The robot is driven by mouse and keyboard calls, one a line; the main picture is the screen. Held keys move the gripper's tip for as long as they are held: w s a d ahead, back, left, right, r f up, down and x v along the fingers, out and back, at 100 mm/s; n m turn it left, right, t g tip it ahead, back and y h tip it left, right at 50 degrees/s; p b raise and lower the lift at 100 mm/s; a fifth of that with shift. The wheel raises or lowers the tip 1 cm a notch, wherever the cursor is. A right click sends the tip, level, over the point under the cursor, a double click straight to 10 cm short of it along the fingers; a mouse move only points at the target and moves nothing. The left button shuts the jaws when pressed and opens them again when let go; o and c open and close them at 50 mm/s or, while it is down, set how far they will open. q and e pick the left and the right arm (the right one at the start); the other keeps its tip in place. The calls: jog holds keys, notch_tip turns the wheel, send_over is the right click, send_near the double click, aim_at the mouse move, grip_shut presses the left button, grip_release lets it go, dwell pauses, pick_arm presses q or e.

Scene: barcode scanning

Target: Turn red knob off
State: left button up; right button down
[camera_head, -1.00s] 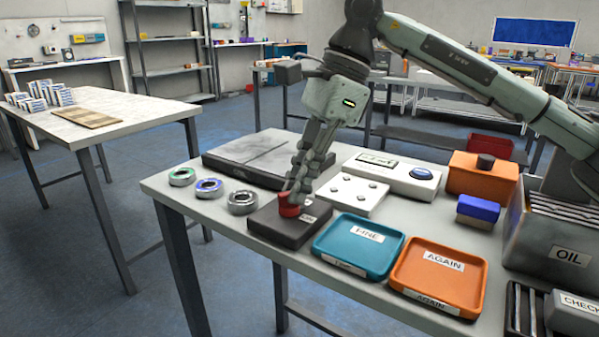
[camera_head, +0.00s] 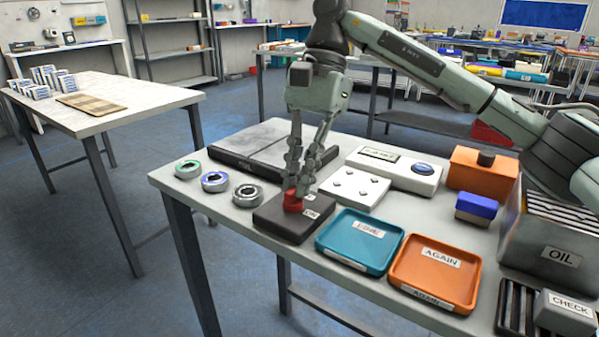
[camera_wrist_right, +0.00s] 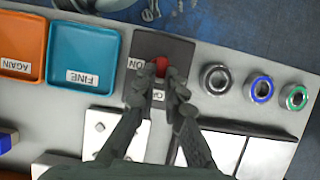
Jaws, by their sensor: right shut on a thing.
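A red knob (camera_head: 293,201) sits on a dark box (camera_head: 283,222) near the front edge of the table. My right gripper (camera_head: 297,192) reaches down from above, with its fingertips at the knob. In the right wrist view, the red knob (camera_wrist_right: 160,66) shows between the two fingertips (camera_wrist_right: 157,90), which close on it. White labels lie on the box beside the knob; one reads "ON", the other is partly covered by a finger. My left gripper is not in view.
A blue tray (camera_head: 325,243) marked FINE and an orange tray (camera_head: 397,281) marked AGAIN lie to the right. Several rings, one being a grey ring (camera_head: 248,196), lie to the left. Behind are a flat dark plate (camera_head: 262,146) and a white pad (camera_head: 340,195).

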dwell(0.4)
jog(key=c, duration=1.6)
grip_release()
jog(key=v, duration=1.2)
jog(key=shift+s+a, duration=0.1)
jog(key=shift+s, duration=0.05)
